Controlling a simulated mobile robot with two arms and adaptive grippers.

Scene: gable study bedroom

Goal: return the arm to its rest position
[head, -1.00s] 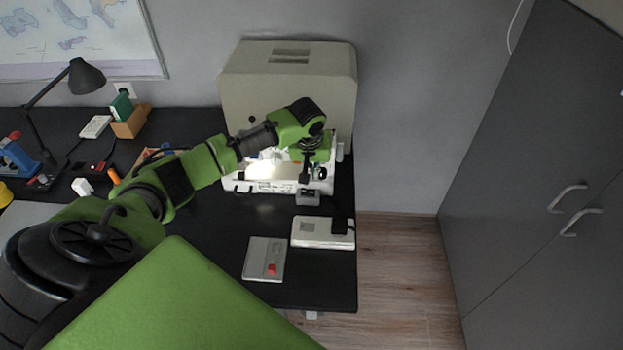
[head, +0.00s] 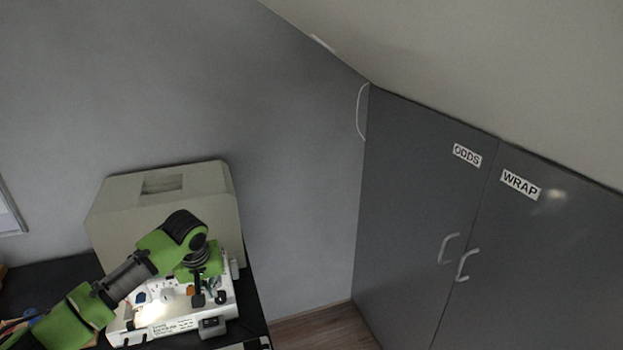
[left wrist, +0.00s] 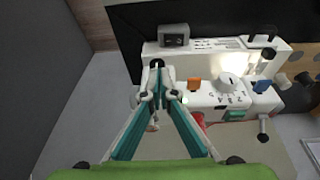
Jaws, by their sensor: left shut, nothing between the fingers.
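My left arm comes in from the lower left in the head view. My left gripper (head: 198,298) points down over the white machine (head: 176,325) on the black desk. In the left wrist view the fingers of my left gripper (left wrist: 157,70) come together at the tips, with nothing between them. The white machine (left wrist: 205,92) lies beyond and to the right of them there. Whether the fingertips touch it, I cannot tell. My right gripper is not in view.
A beige case (head: 165,210) stands behind the machine against the grey wall. Grey cupboards (head: 420,220) labelled ODDS and WRAP are at the right. A strip of wooden floor (head: 325,328) lies between the desk (head: 252,297) and the cupboards.

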